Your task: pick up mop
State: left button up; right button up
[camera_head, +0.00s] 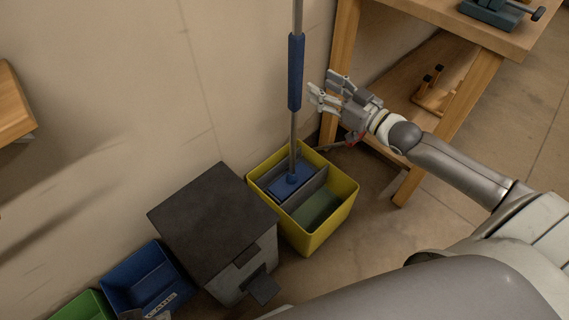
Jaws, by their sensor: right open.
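The mop (296,72) stands upright, with a grey pole, a blue grip sleeve and a blue head (292,181). Its head rests inside a yellow bucket (321,237) on the floor, in the compartment nearer the wall. My right gripper (322,92) is open and empty. In the picture its fingertips point left toward the lower part of the blue sleeve, with a small gap between them and the pole. My left gripper is not in view.
A wooden workbench (480,75) with a vise (500,12) stands at the right, behind my right arm. A grey bin with a dark lid (213,215) stands left of the bucket. Blue (146,280) and green (84,306) bins lie further left. A wooden shelf (12,105) juts in at the left edge.

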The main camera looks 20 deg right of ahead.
aim_at(301, 69)
jog(key=x, duration=0.3)
jog(key=shift+a+r+b, duration=0.1)
jog(key=shift+b, duration=0.2)
jog(key=shift+x, duration=1.1)
jog(key=shift+w+r+b, duration=0.2)
jog(key=shift+w+b, duration=0.15)
jog(key=shift+w, duration=0.35)
jog(key=shift+w+r+b, duration=0.15)
jog(key=shift+w+b, duration=0.15)
jog(key=shift+w, duration=0.45)
jog(key=shift+x, duration=1.25)
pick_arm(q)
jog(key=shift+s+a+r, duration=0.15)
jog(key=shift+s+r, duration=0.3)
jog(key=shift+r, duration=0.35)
pick_arm(e)
jog(key=shift+a, duration=0.1)
grip_shut()
jog(key=shift+r, duration=0.15)
